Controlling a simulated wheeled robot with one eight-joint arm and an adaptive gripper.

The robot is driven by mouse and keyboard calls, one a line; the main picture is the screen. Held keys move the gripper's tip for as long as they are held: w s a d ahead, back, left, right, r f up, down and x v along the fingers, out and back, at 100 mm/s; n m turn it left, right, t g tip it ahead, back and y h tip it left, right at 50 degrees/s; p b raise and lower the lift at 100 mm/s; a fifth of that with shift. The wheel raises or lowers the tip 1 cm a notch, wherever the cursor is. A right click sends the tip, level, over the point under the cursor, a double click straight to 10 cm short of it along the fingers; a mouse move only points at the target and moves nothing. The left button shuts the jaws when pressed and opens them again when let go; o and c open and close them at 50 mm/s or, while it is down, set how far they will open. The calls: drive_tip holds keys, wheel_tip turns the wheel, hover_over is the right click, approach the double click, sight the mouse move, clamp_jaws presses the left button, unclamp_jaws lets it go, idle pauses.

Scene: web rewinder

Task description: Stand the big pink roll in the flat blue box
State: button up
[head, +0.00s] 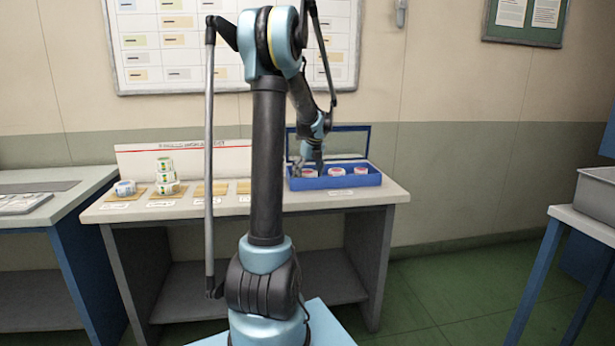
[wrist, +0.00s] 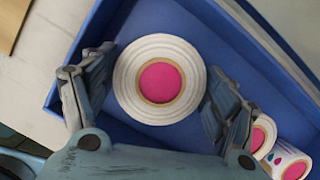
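The big pink roll (wrist: 160,48) is white with a pink centre, and its round end faces the camera in the wrist view. It is within the flat blue box (wrist: 85,48), toward the box's left end. In the head view the roll (head: 310,174) shows low in the box (head: 335,183), partly behind my gripper (head: 309,165). In the wrist view my gripper (wrist: 160,85) is open, with one finger on each side of the roll. A gap shows at the left finger; contact at the right finger is unclear.
Two other pink-marked rolls (head: 336,171) (head: 361,170) sit in the box to the right. The box's raised back panel (head: 345,143) stands behind them. Several green-marked rolls (head: 165,176) are stacked at the table's left, beside a blue-marked roll (head: 125,188).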

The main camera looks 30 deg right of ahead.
sight(312, 174)
idle(0.4)
drive_tip(key=v, duration=1.2)
drive_tip(key=s+a+n, duration=0.3)
drive_tip(key=a+n, duration=0.2)
drive_tip(key=a, duration=0.3)
drive_tip(key=s+a+n, duration=0.2)
drive_tip(key=a+n, duration=0.2)
drive_tip(key=a, duration=0.4)
drive_tip(key=s+a+f+n, duration=0.5)
drive_tip(key=s+a+n, duration=0.35)
drive_tip(key=a, duration=0.35)
drive_tip(key=s+a+f+n, duration=0.5)
drive_tip(key=s+f+n, duration=0.2)
drive_tip(key=s+n, duration=0.1)
drive_tip(key=s+a+f+n+g, duration=0.1)
drive_tip(key=s+a+f+n, duration=0.3)
drive_tip(key=s+f+n, duration=0.3)
drive_tip(key=s+n, duration=0.2)
drive_tip(key=n, duration=0.1)
drive_tip(key=shift+a+f, duration=0.25)
drive_tip(key=shift+a, duration=0.1)
drive_tip(key=shift+w, duration=0.1)
